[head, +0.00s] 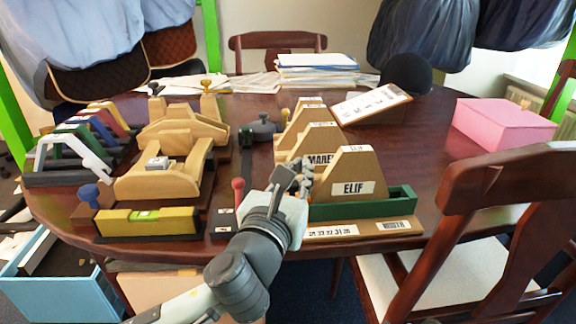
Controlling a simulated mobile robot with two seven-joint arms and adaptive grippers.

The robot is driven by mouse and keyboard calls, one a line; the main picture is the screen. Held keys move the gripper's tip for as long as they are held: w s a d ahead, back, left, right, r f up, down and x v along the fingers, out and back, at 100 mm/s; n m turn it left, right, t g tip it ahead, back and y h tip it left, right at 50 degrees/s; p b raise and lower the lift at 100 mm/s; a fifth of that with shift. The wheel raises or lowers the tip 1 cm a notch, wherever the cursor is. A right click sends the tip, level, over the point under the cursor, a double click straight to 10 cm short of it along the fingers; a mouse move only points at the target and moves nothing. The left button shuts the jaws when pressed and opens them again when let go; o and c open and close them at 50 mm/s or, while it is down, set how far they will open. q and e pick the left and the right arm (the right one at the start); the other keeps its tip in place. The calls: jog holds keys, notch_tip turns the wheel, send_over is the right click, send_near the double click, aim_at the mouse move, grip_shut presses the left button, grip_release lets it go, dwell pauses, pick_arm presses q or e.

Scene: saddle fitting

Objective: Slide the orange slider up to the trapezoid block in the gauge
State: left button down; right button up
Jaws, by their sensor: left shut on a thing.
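The gauge (403,200) is a long green channel on a base with a printed number scale, at the front right of the table. The tan trapezoid block (349,173), labelled ELIF, stands upright in it. My left gripper (302,180) is at the gauge's left end, just left of the block. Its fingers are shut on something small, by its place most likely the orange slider. The slider is hidden behind the fingers, so its gap to the block cannot be told. My right gripper is not in view.
More tan blocks (321,140) stand behind the gauge. A wooden fixture with a yellow level (147,221) lies to the left, with a red-knobbed pin (238,190) between. A clipboard (371,102), a dark round hat (406,73) and a pink box (504,124) are farther back. The right tabletop is clear.

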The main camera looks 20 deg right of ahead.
pick_arm(q)
jog(key=c, duration=1.5)
grip_release()
jog(key=v, duration=1.2)
jog(key=shift+s+d, duration=0.1)
